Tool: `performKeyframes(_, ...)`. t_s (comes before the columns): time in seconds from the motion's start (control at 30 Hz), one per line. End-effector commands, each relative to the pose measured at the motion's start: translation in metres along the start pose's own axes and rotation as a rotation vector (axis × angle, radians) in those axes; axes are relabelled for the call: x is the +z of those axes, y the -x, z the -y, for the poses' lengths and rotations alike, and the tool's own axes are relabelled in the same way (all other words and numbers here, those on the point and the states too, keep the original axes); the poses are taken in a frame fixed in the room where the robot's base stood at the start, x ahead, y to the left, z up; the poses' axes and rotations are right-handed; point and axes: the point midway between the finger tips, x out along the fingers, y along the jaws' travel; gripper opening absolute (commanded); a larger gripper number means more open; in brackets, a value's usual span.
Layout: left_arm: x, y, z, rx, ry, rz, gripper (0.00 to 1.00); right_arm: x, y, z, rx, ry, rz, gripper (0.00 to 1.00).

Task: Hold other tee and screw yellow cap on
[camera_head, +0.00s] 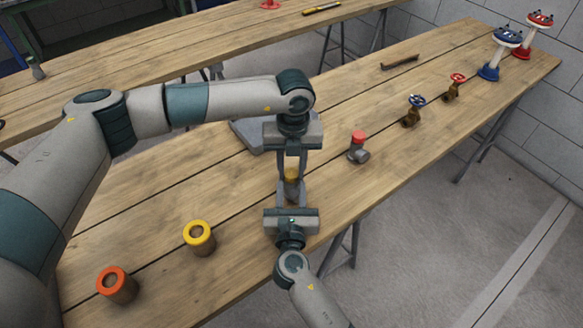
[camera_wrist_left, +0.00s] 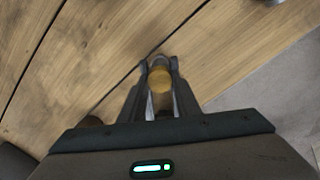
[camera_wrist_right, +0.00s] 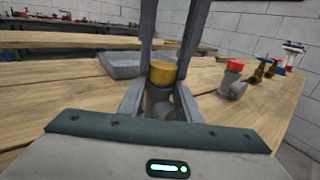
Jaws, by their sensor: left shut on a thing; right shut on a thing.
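The yellow cap (camera_head: 291,174) sits at the top of a grey tee (camera_wrist_right: 158,100), which is mostly hidden between the fingers. My left gripper (camera_head: 291,172) reaches down from above and is shut on the yellow cap. The cap also shows between the fingers in the left wrist view (camera_wrist_left: 159,80) and the right wrist view (camera_wrist_right: 163,73). My right gripper (camera_head: 291,192) comes from the front edge and is shut on the tee below the cap. The cap looks level on the tee; the thread is hidden. Another tee (camera_head: 362,156) with a red cap (camera_head: 358,137) stands to the right.
A yellow ring-topped piece (camera_head: 199,237) and an orange one (camera_head: 116,284) stand at the left front. A grey tray (camera_head: 250,136) lies behind my left gripper. Valves with blue (camera_head: 415,104) and red (camera_head: 457,79) handwheels and hydrants (camera_head: 499,55) stand right. The front edge is close.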

Motion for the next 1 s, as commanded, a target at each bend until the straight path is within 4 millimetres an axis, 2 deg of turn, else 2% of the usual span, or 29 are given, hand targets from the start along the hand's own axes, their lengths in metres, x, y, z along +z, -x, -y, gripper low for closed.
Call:
performKeyframes(0.03,-0.001,-0.001,-0.001,0.002,0.0,-0.002,0.03,-0.006,0.001,0.002,-0.003,0.002,-0.009,0.0)
performKeyframes(0.17,-0.001,-0.001,-0.001,0.002,0.001,-0.002,0.03,-0.006,0.001,0.002,-0.003,0.002,-0.009,0.0)
performKeyframes(0.2,-0.001,-0.001,-0.001,0.002,0.002,-0.002,0.32,-0.006,0.001,0.002,-0.003,0.002,-0.009,0.0)
performKeyframes(0.27,-0.001,-0.001,0.0,0.002,0.002,-0.002,0.46,-0.006,0.001,0.002,-0.003,0.002,-0.009,0.0)
performKeyframes(0.3,-0.001,-0.001,0.0,0.001,0.002,-0.002,0.48,-0.006,0.001,0.002,-0.003,0.002,-0.009,0.0)
performKeyframes(0.67,0.0,0.003,0.0,0.0,0.004,0.0,0.48,-0.005,0.001,0.002,-0.002,0.003,-0.009,0.0)
performKeyframes(1.0,0.0,0.037,0.0,0.0,0.004,0.001,0.48,-0.005,0.001,0.002,-0.002,0.003,-0.009,0.0)
